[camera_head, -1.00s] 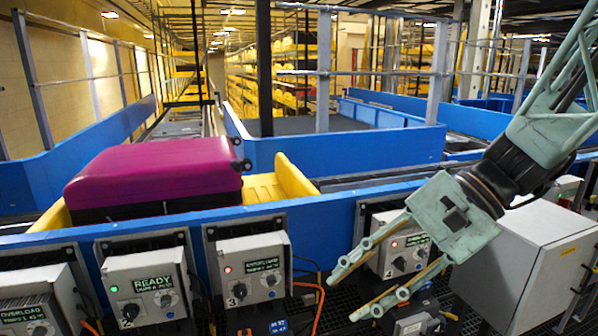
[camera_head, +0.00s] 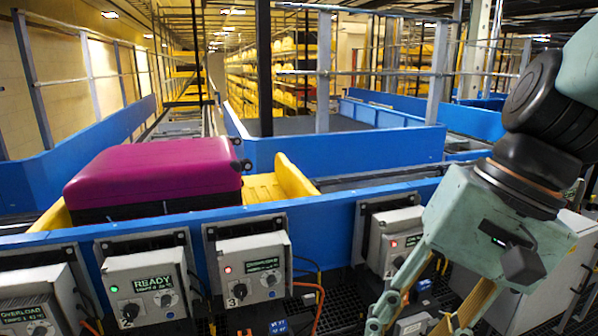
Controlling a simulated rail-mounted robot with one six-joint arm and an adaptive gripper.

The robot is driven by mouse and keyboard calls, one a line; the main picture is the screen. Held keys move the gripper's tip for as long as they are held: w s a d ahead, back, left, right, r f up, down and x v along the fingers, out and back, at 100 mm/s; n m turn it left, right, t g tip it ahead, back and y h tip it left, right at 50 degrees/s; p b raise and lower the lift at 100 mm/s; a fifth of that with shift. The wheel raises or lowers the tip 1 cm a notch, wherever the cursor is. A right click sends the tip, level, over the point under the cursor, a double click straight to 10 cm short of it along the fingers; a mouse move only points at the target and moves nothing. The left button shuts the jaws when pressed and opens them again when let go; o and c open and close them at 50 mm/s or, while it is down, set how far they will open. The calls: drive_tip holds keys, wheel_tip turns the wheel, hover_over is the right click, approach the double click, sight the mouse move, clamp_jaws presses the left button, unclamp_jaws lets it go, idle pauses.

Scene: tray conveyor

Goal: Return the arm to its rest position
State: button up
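My gripper (camera_head: 408,328) is at the lower right, pointing down. Its two fingers are spread apart with nothing between them, and it hangs in front of the fourth control box. The fingertips reach close to the bottom edge of the picture. The pale green gripper body and black wrist joint fill much of the right side.
Control boxes line the blue conveyor wall (camera_head: 330,227): a READY box (camera_head: 150,285) with a green light, box 3 (camera_head: 252,270) and a fourth box (camera_head: 397,240) with red lights. A magenta suitcase (camera_head: 155,168) lies in a yellow tray (camera_head: 297,180). A grey cabinet stands behind my gripper.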

drive_tip(key=s+d+r+n+t+h, duration=0.3)
drive_tip(key=s+d+n+h, duration=0.1)
drive_tip(key=d, duration=0.3)
drive_tip(key=shift+s+d+r+t, duration=0.25)
drive_tip(key=shift+s+r+t, duration=0.05)
drive_tip(key=shift+s, duration=0.5)
idle(1.2)
wheel_tip(320, 180, down, 5)
drive_tip(key=b, duration=0.4)
drive_tip(key=shift+b, duration=0.4)
